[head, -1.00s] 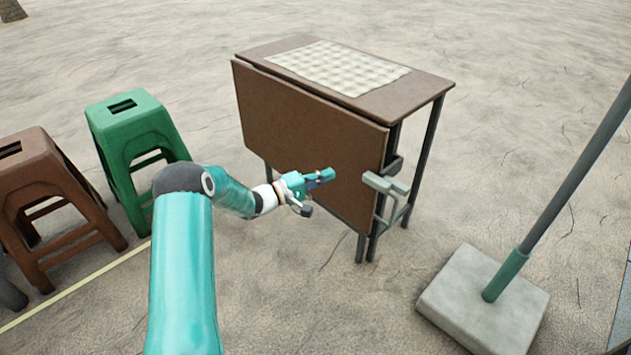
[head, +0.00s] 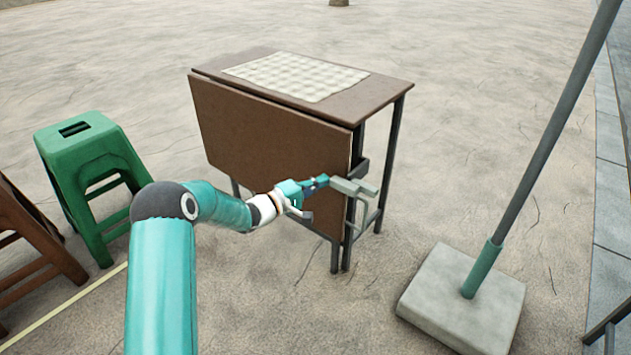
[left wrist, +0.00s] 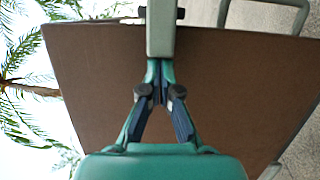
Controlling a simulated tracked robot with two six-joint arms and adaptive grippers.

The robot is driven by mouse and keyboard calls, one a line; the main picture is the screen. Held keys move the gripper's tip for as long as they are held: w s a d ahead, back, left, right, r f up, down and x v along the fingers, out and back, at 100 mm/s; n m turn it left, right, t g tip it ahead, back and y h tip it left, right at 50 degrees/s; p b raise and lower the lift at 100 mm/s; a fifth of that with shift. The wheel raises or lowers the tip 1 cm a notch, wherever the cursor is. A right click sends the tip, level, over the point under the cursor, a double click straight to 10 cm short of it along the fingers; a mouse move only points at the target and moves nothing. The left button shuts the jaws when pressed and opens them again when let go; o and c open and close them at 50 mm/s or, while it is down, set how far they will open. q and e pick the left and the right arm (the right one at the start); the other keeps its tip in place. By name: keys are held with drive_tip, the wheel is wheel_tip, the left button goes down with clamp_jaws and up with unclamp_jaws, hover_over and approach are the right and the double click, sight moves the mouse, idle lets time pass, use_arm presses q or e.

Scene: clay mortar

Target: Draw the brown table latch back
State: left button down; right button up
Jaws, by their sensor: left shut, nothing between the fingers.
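The brown table (head: 390,88) stands upright with its brown leaf (head: 262,128) hanging down at the front. The grey latch (head: 352,186) sits at the right edge of the leaf. My left gripper (head: 322,181) is shut with nothing in it, its tip at the left end of the latch's bar. In the left wrist view the closed fingertips (left wrist: 160,64) meet the end of the grey latch bar (left wrist: 161,28), touching it or nearly so. The brown leaf (left wrist: 225,85) fills the background there. My right gripper is not in view.
A green stool (head: 85,150) and a brown stool (head: 30,245) stand at the left. A grey pole in a concrete base (head: 462,298) stands at the right. A checked cloth (head: 295,75) lies on the tabletop. Sandy ground between table and pole base is clear.

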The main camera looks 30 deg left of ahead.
use_arm(q)
drive_tip(key=d+p, duration=0.1)
drive_tip(key=d, duration=0.3)
drive_tip(key=shift+s+r, duration=0.1)
drive_tip(key=shift+s, duration=0.05)
drive_tip(key=shift+d, duration=0.35)
drive_tip(key=p, duration=0.4)
approach(338, 188)
drive_tip(key=a, duration=0.4)
drive_tip(key=shift+s+a, duration=0.35)
drive_tip(key=shift+s, duration=0.05)
